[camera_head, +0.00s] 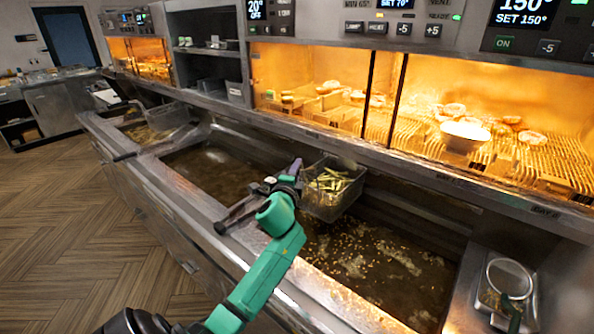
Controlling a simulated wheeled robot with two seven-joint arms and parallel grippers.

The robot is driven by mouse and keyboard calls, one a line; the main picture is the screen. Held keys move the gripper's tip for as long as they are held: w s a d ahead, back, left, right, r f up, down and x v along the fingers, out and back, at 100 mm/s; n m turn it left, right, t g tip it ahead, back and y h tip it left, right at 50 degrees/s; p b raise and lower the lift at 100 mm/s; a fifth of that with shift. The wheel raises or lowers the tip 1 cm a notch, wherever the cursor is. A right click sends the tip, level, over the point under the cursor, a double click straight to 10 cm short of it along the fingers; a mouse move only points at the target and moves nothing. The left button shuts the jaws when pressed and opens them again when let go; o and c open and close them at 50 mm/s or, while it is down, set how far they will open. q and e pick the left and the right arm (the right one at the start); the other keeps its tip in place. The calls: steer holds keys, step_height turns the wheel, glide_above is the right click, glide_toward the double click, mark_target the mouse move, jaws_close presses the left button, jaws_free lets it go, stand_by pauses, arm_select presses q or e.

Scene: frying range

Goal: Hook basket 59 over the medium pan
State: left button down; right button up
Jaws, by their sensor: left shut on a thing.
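A wire basket (333,192) with pale green-yellow fries inside is held up near the middle of the fryer; no number on it is readable. My left gripper (288,181) is shut on the basket's handle (236,213), whose dark end sticks out to the lower left. The basket is above the far left part of the right-hand oil pan (385,265), close to the divider. The middle oil pan (215,165) lies to its left with no basket in it. I cannot tell from labels which pan is the medium one. My right gripper is not in view.
Another basket (158,120) hangs at the smaller far-left pan. Loose bits float in the right-hand pan. A round strainer (510,278) lies at the lower right. Lit warming cabinets (480,125) with food stand behind. Wooden floor (80,215) is clear at left.

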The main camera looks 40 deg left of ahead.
arm_select(q)
steer(key=shift+f+b, duration=0.55)
steer(key=c, duration=0.6)
jaws_free()
steer(key=shift+s, duration=0.1)
steer(key=shift+o, duration=0.2)
steer(key=shift+f, duration=0.1)
